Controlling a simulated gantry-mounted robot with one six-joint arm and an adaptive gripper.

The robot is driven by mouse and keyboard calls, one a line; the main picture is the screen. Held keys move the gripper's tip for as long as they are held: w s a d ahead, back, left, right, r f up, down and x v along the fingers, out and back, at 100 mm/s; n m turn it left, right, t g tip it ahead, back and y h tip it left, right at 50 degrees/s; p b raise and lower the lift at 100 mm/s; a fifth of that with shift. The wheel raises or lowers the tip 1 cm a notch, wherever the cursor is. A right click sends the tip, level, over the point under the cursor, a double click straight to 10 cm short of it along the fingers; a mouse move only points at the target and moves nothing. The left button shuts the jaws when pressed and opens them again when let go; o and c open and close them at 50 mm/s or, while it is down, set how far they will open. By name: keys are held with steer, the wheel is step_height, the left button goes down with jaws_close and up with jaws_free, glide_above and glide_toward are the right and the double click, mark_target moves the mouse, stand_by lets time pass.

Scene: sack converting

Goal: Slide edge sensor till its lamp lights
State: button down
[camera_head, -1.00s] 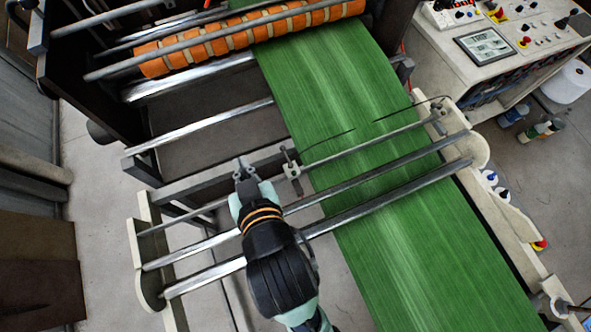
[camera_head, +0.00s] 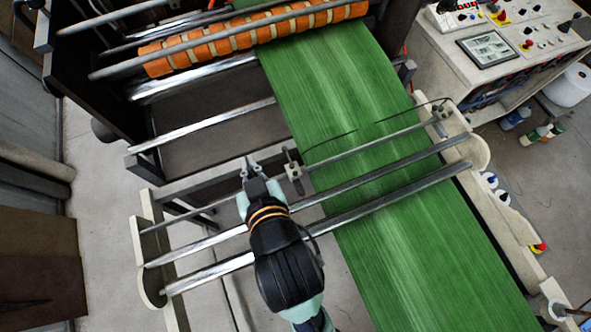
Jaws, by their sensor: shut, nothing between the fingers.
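A small pale sensor block (camera_head: 293,172) with a dark upright pin sits on a thin cross rod (camera_head: 365,144), just off the left edge of the green web (camera_head: 385,170). A second small block (camera_head: 437,118) is on the same rod near the web's right edge, with a thin dark cable by it. I see no lit lamp on either; they are too small to tell. My gripper (camera_head: 251,168) is shut and empty, to the left of the left block, with a small gap apparent between them. My wrist and arm cover parts of the rollers below.
Two shiny rollers (camera_head: 400,193) cross the web below the rod, between pale side plates (camera_head: 150,262). An orange-banded roller (camera_head: 250,33) stands at the back. A control console (camera_head: 500,50) is at upper right. Open floor lies left of the frame.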

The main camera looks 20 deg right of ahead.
steer(key=shift+d+p, duration=2.6)
steer(key=shift+p, duration=0.1)
stand_by(5.3)
